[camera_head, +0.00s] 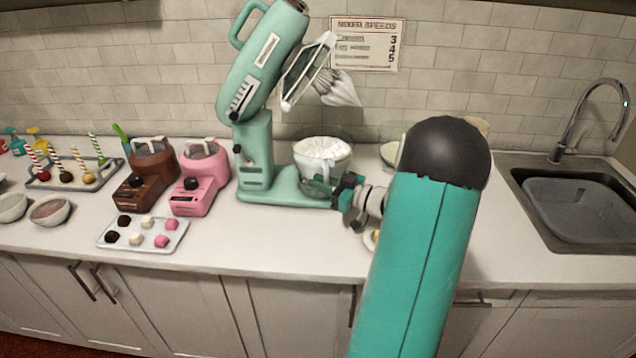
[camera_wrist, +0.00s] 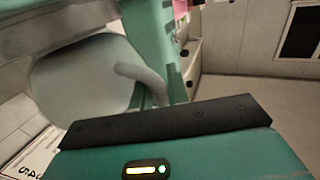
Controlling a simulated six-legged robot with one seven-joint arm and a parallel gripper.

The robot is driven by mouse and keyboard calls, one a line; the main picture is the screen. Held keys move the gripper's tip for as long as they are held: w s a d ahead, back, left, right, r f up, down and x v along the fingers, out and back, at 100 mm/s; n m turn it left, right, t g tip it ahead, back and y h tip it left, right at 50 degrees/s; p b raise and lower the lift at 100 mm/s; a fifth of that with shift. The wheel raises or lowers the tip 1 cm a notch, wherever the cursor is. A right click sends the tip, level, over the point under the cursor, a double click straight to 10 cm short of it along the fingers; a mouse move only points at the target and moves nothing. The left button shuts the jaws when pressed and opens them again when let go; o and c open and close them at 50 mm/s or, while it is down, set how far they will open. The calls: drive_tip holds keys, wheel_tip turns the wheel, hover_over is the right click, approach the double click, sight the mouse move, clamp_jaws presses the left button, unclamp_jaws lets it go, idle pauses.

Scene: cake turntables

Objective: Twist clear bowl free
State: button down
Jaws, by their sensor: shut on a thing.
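The clear bowl (camera_head: 322,172), filled with white cream, sits upright on the base of the mint-green stand mixer (camera_head: 262,135). The mixer head is tilted up, and its whisk hangs above and right of the bowl. My gripper (camera_head: 343,190) is at the bowl's right front side, shut on the bowl, apparently at its handle. In the wrist view the bowl (camera_wrist: 80,85) shows as a grey, see-through shape with a curved handle beside the mixer. My gripper's fingertips are hidden there behind its dark housing.
A brown machine (camera_head: 148,178) and a pink machine (camera_head: 200,180) stand left of the mixer. A tray of sweets (camera_head: 143,234) lies in front of them. The sink (camera_head: 580,205) is at right. My arm hides part of the counter.

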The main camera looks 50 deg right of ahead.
drive_tip(key=shift+f, duration=0.1)
drive_tip(key=shift+s+d+n+g+y, duration=0.3)
drive_tip(key=shift+s+d+n+y, duration=0.35)
drive_tip(key=shift+y, duration=0.35)
drive_tip(key=shift+s+d+n+g+y, duration=0.35)
drive_tip(key=shift+d+n+g+y, duration=0.15)
drive_tip(key=shift+n+y, duration=0.4)
drive_tip(key=shift+s+d+n+g+y, duration=0.4)
drive_tip(key=shift+d+n+y, duration=0.2)
drive_tip(key=shift+y, duration=0.3)
